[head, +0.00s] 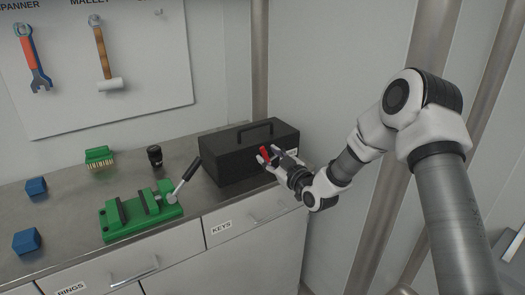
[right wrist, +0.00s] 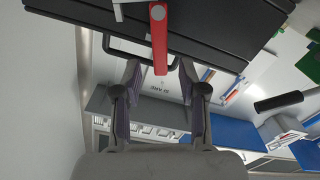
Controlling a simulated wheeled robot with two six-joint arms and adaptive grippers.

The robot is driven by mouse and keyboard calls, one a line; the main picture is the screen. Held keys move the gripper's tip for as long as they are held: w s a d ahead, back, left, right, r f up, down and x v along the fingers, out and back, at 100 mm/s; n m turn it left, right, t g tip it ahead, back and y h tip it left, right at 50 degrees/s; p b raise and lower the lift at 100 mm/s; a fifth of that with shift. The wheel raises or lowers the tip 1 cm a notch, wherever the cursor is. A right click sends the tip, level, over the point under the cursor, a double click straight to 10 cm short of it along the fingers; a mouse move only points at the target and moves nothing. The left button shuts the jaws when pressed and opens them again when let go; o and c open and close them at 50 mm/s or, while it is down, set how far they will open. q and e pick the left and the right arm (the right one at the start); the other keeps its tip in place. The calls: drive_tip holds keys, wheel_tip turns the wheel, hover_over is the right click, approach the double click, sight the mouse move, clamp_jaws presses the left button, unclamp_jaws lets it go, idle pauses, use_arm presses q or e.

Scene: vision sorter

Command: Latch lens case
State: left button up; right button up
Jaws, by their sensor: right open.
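The lens case appears to be the black box (head: 235,160) with a carry handle (head: 256,128) on its lid, at the back right of the bench. Its lid looks down. A red latch lever (head: 265,153) is on its front; it also shows in the right wrist view (right wrist: 159,38), sticking out from the dark case (right wrist: 215,30). My right gripper (head: 270,158) is at the case front. In the right wrist view its open fingers (right wrist: 159,82) stand either side of the lever's end, with gaps on both sides. My left gripper is out of view.
A green vise (head: 135,215) with a grey lever (head: 184,180) stands left of the case. A black cup-like object (head: 154,156), a green brush (head: 99,156) and blue blocks (head: 36,187) are farther left. A wall is close behind the case.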

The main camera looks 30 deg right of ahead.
sight(264, 152)
drive_tip(key=w, duration=0.4)
drive_tip(key=shift+a, duration=0.15)
drive_tip(key=shift+c, duration=0.4)
clamp_jaws()
